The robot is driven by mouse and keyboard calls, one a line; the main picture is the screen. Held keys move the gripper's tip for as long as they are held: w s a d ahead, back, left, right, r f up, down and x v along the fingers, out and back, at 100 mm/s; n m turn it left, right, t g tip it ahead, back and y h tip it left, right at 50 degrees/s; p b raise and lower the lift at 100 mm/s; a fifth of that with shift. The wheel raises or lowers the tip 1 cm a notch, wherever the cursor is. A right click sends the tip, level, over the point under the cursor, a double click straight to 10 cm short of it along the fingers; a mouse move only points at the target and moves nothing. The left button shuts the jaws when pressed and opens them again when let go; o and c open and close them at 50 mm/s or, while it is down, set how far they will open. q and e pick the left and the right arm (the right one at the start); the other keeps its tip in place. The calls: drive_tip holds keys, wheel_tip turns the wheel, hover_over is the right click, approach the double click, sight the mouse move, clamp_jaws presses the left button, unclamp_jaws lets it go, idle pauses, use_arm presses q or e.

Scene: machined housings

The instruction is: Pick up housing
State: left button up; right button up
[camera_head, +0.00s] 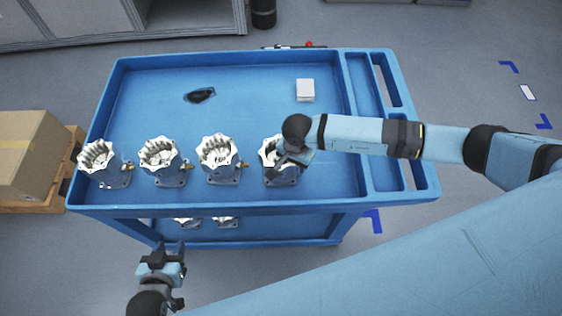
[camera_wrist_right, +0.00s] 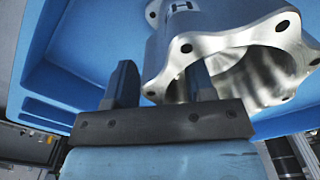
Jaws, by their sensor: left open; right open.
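Several silver machined housings stand in a row along the near side of the blue cart's top: a far-left one (camera_head: 97,155), a second (camera_head: 160,155), a third (camera_head: 219,152) and a rightmost one (camera_head: 283,176). My right gripper (camera_head: 287,160) is over the rightmost housing and partly hides it. In the right wrist view this housing (camera_wrist_right: 240,42) shows large, with its scalloped flange and open bore. My right gripper (camera_wrist_right: 160,85) is open there, one finger outside the wall and the other at the bore; contact is unclear. My left gripper (camera_head: 168,250) is open and empty in front of the cart.
The blue cart (camera_head: 250,200) has a raised rim and side compartments at right. A black object (camera_head: 200,95) and a white box (camera_head: 305,90) lie farther back. More housings (camera_head: 225,222) sit on the lower shelf. A cardboard box (camera_head: 25,150) stands at left.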

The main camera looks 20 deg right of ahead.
clamp_jaws()
drive_tip(key=shift+w+r, duration=0.1)
idle(1.2)
